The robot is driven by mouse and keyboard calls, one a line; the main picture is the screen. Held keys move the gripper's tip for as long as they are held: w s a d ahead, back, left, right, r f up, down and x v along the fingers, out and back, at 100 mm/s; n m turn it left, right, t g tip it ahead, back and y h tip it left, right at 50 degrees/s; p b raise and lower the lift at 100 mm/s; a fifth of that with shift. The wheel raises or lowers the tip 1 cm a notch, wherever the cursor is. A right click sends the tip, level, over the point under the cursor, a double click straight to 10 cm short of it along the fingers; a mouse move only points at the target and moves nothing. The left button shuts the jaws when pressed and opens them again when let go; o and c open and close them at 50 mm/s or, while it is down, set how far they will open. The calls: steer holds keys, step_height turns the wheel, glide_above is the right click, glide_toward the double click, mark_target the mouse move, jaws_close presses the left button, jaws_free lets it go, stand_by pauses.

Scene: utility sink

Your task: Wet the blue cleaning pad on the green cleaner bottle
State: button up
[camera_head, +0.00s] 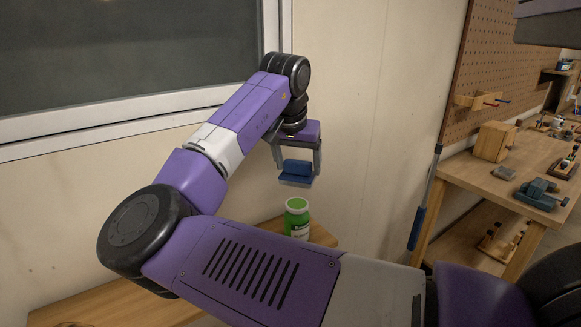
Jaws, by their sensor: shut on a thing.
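My gripper (297,170) is shut on the blue cleaning pad (297,178), which sits between its two fingers. It points downward and holds the pad in the air. The green cleaner bottle (297,221) stands upright on a wooden surface below the pad, with a pale label on its front. In the picture there is a gap between the pad and the bottle's green top. Part of the bottle's lower side is close to my forearm's edge in this view.
The wooden surface (118,306) runs along the wall under a window (130,55). To the right is a workbench (480,185) with tools and a wooden block (494,142), below a pegboard (500,60). A long-handled tool with a blue grip (416,228) leans by the bench.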

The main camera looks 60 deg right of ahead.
mark_target(297, 184)
steer(key=shift+f, duration=0.2)
step_height(297, 184, down, 6)
steer(key=b, duration=0.5)
steer(key=shift+r+b, duration=0.2)
steer(key=shift+b, duration=0.1)
steer(key=shift+a+f, duration=0.1)
steer(key=shift+f, duration=0.6)
stand_by(2.6)
steer(key=shift+r+p, duration=0.15)
steer(key=shift+p, duration=0.15)
step_height(297, 184, up, 7)
steer(key=p, duration=0.7)
steer(key=shift+s, duration=0.1)
stand_by(0.6)
